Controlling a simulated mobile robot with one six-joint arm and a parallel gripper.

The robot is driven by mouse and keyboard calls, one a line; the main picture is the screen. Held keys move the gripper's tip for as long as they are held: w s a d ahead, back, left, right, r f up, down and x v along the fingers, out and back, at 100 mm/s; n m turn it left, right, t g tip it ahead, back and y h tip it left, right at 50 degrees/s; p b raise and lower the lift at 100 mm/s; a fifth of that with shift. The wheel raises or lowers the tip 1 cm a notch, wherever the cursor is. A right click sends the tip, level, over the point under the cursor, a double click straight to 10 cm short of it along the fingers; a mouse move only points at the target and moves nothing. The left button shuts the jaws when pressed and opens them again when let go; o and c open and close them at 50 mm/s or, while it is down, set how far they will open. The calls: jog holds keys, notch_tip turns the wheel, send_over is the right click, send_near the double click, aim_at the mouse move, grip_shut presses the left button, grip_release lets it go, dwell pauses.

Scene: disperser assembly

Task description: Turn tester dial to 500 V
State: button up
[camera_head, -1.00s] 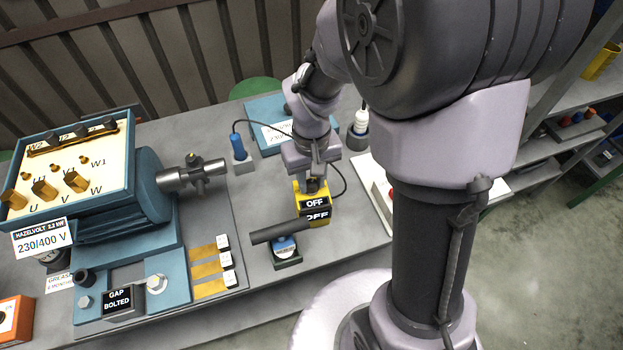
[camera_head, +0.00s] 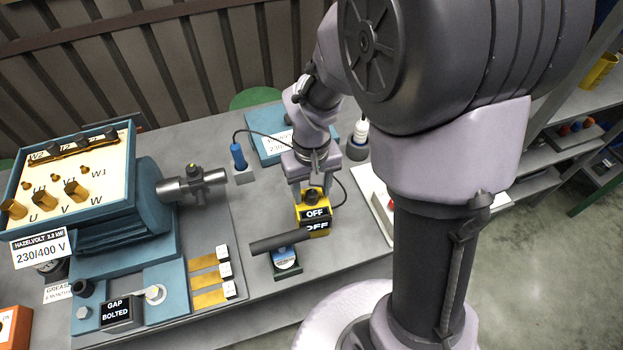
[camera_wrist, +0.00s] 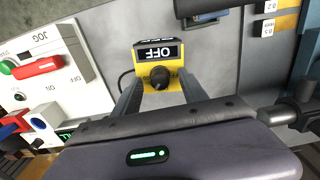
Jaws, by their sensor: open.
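The yellow tester (camera_head: 316,228) stands on the grey bench right of the motor. Its black display reads OFF in the head view and shows upside down in the wrist view. The tester's dark round dial (camera_wrist: 160,76) is seen in the wrist view, below the display. My gripper (camera_wrist: 160,88) is open, with one finger on each side of the dial. I cannot tell whether either finger touches it. In the head view my gripper (camera_head: 313,186) is over the back part of the tester and hides much of the dial.
A black bar on a small stand (camera_head: 286,258) is just in front of the tester. The blue motor (camera_head: 130,205) is at left. A blue probe (camera_head: 238,157) and a cable are behind.

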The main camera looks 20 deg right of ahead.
aim_at(312, 193)
notch_tip(312, 193, up, 17)
jog(key=p, duration=0.6)
jog(key=shift+d, duration=0.1)
